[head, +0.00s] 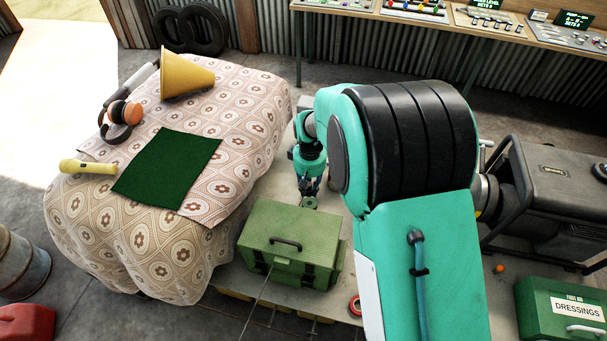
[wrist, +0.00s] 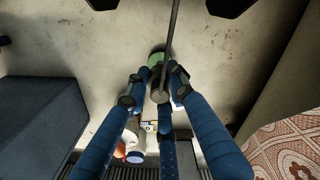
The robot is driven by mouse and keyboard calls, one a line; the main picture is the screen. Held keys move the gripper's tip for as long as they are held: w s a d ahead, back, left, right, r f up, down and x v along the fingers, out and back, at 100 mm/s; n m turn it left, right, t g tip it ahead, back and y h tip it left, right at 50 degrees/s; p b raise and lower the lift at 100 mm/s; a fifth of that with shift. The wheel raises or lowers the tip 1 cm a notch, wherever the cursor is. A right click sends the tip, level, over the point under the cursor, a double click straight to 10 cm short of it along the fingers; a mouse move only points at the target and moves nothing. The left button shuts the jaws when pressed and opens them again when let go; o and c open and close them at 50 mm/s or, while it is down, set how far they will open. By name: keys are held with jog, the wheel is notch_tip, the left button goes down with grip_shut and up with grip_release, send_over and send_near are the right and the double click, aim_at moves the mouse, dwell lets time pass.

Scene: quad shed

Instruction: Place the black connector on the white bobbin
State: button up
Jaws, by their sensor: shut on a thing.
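My gripper (wrist: 162,80) has blue fingers closed on a small dark piece (wrist: 160,97), which looks like the black connector. A long dark rod or cable runs from it to the top of the wrist view. In the head view my gripper (head: 309,188) points down behind the green toolbox, over the grey surface. A small round green thing (wrist: 155,59) lies just past the fingertips, and it also shows in the head view (head: 309,202). I cannot make out the white bobbin for certain; a white bit (wrist: 178,96) shows partly hidden behind a finger.
The green toolbox (head: 310,231) stands close in front of my gripper. A cloth-covered table (head: 120,245) with a green mat (head: 168,165) is at left. A blue-ended cylinder (wrist: 135,157) and orange item (wrist: 130,137) lie near the fingers. A red tape roll (head: 355,304) is nearby.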

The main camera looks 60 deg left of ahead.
aim_at(310, 196)
jog(key=f, duration=0.4)
jog(key=shift+d+f, duration=0.2)
jog(key=shift+f, duration=0.2)
jog(key=shift+w, duration=0.1)
jog(key=shift+w+a+f, duration=0.25)
jog(key=shift+w+a, duration=0.75)
jog(key=shift+a, duration=1.45)
jog(key=shift+w+a+f, duration=0.25)
jog(key=shift+w+a, duration=0.75)
jog(key=shift+a, duration=1.5)
jog(key=shift+w+a+f, duration=0.25)
jog(key=shift+w+a, duration=0.75)
jog(key=shift+a, duration=1.45)
jog(key=shift+f, duration=1.8)
jog(key=shift+f, duration=0.15)
jog(key=o, duration=1.1)
jog(key=shift+c, duration=0.2)
